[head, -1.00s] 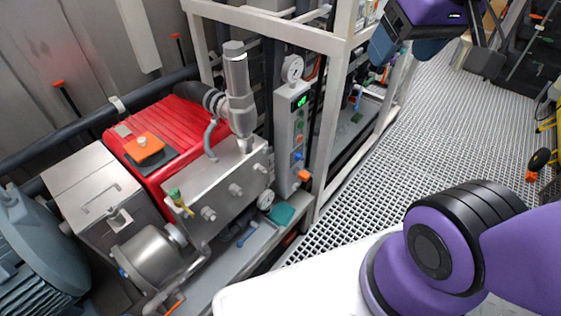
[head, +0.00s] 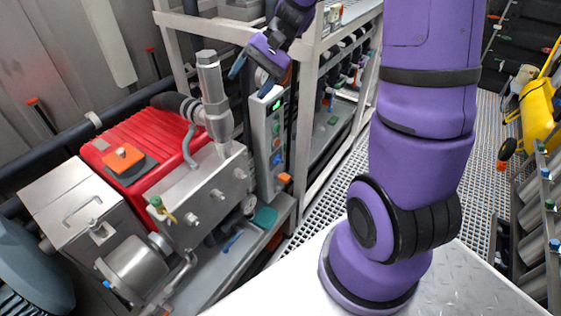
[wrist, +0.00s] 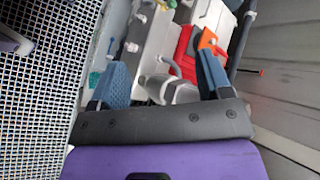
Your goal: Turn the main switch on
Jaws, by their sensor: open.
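A narrow grey control box (head: 266,150) stands upright on the frame, left of centre in the head view. Its front carries a lit green display (head: 276,106), small coloured buttons and a blue knob. An orange knob (head: 285,179) sticks out at its lower right. I cannot tell from any label which of these is the main switch. My gripper (head: 252,76) is open and empty, above and just left of the top of the box, its blue fingers pointing down. The fingers (wrist: 163,77) also show spread in the wrist view; the box cannot be made out there.
A red pump (head: 140,140) with a steel block and upright cylinder (head: 213,95) stands left of the box. A pale frame post (head: 305,120) rises right of it. Grating floor lies beyond, with yellow equipment (head: 538,105) at far right.

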